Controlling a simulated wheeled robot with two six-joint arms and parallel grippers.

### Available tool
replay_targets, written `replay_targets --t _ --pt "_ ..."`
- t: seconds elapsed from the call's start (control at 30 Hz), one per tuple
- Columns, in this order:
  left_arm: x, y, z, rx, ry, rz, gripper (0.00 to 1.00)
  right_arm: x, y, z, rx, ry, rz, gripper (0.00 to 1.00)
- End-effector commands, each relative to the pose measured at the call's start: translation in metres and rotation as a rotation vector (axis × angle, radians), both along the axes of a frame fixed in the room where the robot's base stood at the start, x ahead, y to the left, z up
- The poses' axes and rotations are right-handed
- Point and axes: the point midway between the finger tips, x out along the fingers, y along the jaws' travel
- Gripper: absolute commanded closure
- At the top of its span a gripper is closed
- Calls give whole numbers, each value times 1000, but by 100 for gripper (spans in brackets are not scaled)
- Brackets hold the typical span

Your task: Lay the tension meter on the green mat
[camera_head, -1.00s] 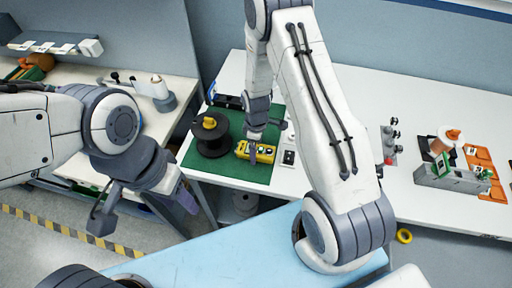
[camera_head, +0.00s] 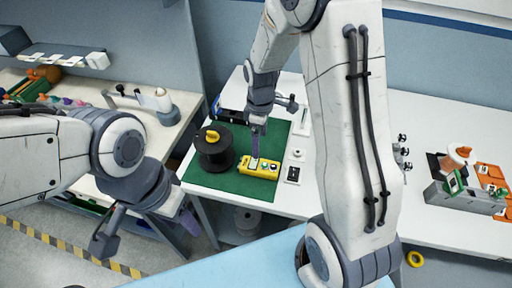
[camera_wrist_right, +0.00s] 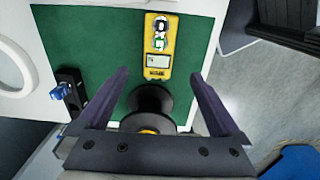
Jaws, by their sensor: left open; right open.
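The yellow tension meter (camera_head: 258,168) lies flat on the green mat (camera_head: 208,181), to the right of a black spool. In the right wrist view the meter (camera_wrist_right: 160,48) lies face up, its screen and round parts showing, with bare mat around it. My right gripper (camera_head: 255,147) is over the mat, by the meter's far edge in the head view. It is open and empty; in the right wrist view its fingers (camera_wrist_right: 160,98) stand wide apart, clear of the meter. My left gripper (camera_head: 190,222) is open and empty, in front of the side bench.
The black spool (camera_head: 214,154) with a yellow top stands on the mat. A grey fixture (camera_head: 462,198) and orange mat stand at the far right. A side bench (camera_head: 90,88) is at left.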

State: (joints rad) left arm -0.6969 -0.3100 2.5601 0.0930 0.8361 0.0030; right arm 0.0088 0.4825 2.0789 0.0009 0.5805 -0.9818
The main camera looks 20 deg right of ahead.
Motion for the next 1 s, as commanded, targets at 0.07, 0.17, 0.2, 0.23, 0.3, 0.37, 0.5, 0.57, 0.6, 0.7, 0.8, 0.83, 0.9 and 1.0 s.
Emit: replay_targets --t 0.07,0.17,0.2,0.23,0.3,0.37,0.5,0.57,0.6,0.7,0.8,0.83,0.9,1.0 --pt "0 0 0 0 0 0 50 -8 17 15 4 -9 -10 0" --pt "0 0 0 0 0 0 50 -34 55 43 15 -17 -52 0" --pt "0 0 0 0 0 0 50 -51 72 56 21 -20 -77 0" --pt "0 0 0 0 0 0 50 -65 85 66 27 -22 -96 0" --pt "0 0 0 0 0 0 50 -101 109 85 41 -21 -145 0" --pt "0 0 0 0 0 0 50 -133 124 97 54 -17 -187 0" --pt "0 0 0 0 0 0 50 -195 139 113 76 -1 -270 0" --pt "0 0 0 0 0 0 50 -212 140 116 83 4 -295 0" --pt "0 0 0 0 0 0 50 -221 140 117 85 8 -308 0" --pt "0 0 0 0 0 0 50 -233 141 119 88 14 -331 0" --pt "0 0 0 0 0 0 50 -235 140 119 87 17 -339 0" --pt "0 0 0 0 0 0 50 -235 140 118 87 17 -340 0" --pt "0 0 0 0 0 0 50 -234 140 119 87 17 -340 0" --pt "0 0 -1 0 0 0 50 -234 140 117 87 17 -339 0"
